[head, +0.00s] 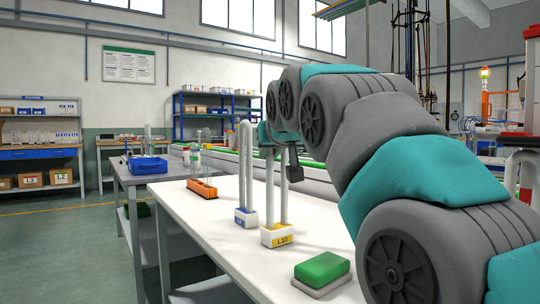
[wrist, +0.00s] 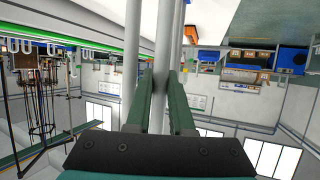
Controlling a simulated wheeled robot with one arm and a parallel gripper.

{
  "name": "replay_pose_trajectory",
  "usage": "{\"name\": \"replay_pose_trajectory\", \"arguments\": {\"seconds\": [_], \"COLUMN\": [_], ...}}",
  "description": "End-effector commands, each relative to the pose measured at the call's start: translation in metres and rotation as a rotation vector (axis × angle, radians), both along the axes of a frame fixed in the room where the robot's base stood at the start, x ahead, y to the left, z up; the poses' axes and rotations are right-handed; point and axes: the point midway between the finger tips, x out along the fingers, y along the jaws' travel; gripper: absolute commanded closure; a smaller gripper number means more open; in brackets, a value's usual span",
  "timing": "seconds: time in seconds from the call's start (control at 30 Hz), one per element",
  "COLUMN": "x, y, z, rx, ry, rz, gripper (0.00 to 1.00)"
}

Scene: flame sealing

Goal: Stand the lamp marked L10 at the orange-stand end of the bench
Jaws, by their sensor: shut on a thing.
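The lamp marked L10 (head: 277,236) has a white base with a yellow label and two tall pale tubes. It is upright over the near part of the white bench (head: 205,222); I cannot tell whether its base touches the top. My gripper (wrist: 160,95) is shut on a pale lamp tube (wrist: 161,50) in the wrist view. In the head view my arm reaches the upper part of L10, its fingertips largely hidden. The orange stand (head: 202,188), holding clear tubes, is at the bench's far end.
A similar lamp with a blue label (head: 246,217) stands close behind and left of L10. A green block on a grey base (head: 321,268) lies at the near right. Bare bench top lies left of the lamps. A blue bin (head: 147,165) sits on a grey table beyond.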

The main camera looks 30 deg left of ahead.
Motion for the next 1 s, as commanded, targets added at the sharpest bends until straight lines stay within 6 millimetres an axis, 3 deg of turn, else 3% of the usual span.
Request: {"name": "replay_pose_trajectory", "arguments": {"seconds": [0.07,0.1,0.33,0.73,1.0], "x": [0.000,0.000,0.000,-0.001,-0.021], "y": [0.000,0.000,0.000,-0.001,-0.019], "z": [-0.002,-0.001,-0.001,0.001,0.013], "rx": [0.000,0.001,0.000,0.000,0.001], "ry": [-0.001,-0.001,0.000,0.000,-0.002], "rz": [-0.001,0.000,0.000,0.000,-0.002], "gripper": [1.00,0.75,0.50,0.50,0.50]}}
